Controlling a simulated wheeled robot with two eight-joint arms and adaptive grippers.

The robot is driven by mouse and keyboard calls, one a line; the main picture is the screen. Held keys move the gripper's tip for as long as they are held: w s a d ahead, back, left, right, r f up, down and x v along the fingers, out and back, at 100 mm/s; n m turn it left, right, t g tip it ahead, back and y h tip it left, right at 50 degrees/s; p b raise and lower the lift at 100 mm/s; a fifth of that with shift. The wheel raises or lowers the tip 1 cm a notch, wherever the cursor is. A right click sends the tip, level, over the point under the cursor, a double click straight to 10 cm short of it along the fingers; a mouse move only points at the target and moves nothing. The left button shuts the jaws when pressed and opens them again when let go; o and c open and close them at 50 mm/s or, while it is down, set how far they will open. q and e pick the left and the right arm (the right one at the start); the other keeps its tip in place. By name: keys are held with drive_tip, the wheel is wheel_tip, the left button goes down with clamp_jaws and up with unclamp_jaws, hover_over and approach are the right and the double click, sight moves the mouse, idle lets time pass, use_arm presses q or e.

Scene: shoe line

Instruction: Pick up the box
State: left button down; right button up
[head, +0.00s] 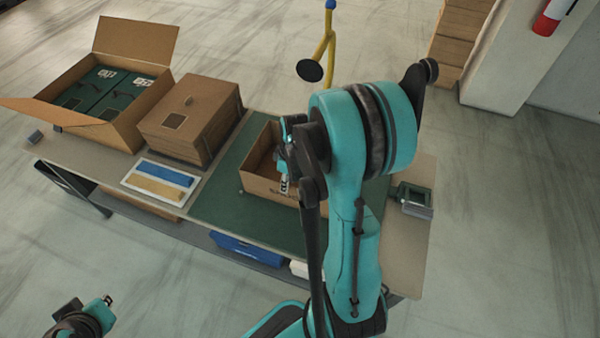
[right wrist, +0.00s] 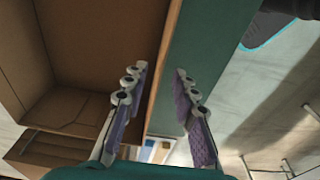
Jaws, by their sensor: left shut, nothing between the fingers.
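An open, empty-looking brown cardboard box (head: 262,187) stands on the green mat of the table, partly hidden behind my right arm. My right gripper (head: 285,180) is at the box, its fingers partly hidden in the head view. In the right wrist view, the gripper (right wrist: 158,105) is open, with the box wall's edge running between its two fingers. One finger is on the side of the box's inside (right wrist: 95,45), the other over the green mat (right wrist: 205,50). Whether either finger touches the wall is unclear. My left gripper (head: 107,301) is shut and empty at the lower left, away from the table.
On the table's left are a large open box (head: 130,133) with green shoe boxes inside, a closed brown carton (head: 190,115), and a white tray (head: 133,183) with blue and tan items. A dark green device (head: 413,195) sits at the right edge. A blue bin (head: 245,250) is below.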

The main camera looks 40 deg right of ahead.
drive_tip(key=f, duration=0.2)
drive_tip(key=shift+w+f+b, duration=0.2)
drive_tip(key=shift+f+b, duration=0.1)
drive_tip(key=shift+b, duration=0.05)
drive_tip(key=shift+a, duration=0.1)
clamp_jaws()
drive_tip(key=shift+r, duration=0.1)
